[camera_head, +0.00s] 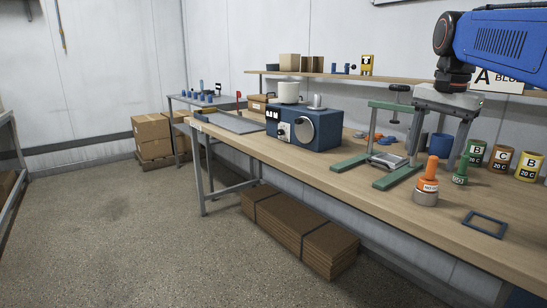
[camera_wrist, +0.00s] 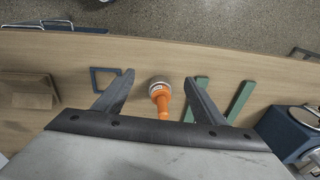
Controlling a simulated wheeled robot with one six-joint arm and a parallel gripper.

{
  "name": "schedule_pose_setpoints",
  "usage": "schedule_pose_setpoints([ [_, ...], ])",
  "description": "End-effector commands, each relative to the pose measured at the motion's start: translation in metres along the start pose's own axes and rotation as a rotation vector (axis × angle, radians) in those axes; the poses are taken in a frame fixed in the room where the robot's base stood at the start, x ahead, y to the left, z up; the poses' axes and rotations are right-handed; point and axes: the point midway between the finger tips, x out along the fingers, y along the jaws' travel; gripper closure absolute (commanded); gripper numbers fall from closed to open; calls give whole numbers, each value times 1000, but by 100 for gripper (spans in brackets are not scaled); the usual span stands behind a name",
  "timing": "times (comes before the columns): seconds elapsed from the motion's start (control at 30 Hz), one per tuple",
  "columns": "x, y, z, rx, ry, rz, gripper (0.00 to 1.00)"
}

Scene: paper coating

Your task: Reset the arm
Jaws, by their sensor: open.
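My gripper (camera_head: 432,160) hangs from my blue arm at the right, pointing down over the wooden workbench (camera_head: 330,180). Its two grey fingers are spread, with nothing held between them. An orange-handled piece with a grey metal base (camera_head: 426,192) stands upright on the bench below the gripper. In the wrist view, this orange piece (camera_wrist: 160,98) shows in the gap between my open fingers (camera_wrist: 158,76), touching neither as far as I can see.
A green-footed stand (camera_head: 348,165) is left of the gripper, and a blue machine (camera_head: 305,130) is farther left. A small green-topped piece (camera_head: 461,168), labelled cups (camera_head: 502,159) and a blue frame (camera_head: 485,224) are to the right. A shelf (camera_head: 340,74) runs behind.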

Motion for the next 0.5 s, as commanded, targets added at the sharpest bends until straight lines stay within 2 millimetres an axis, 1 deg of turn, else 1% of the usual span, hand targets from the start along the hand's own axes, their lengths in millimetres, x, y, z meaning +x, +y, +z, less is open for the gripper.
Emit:
schedule_pose_setpoints([
  [0.03, 8, 8, 16, -48, 10, -11, 36],
  [0.1, 22, 16, 34, -121, 23, -25, 36],
  [0.27, 57, 38, 76, -287, 62, -59, 36],
  [0.47, 108, 70, 126, -493, 114, -96, 36],
  [0.5, 120, 77, 136, -534, 124, -102, 36],
])
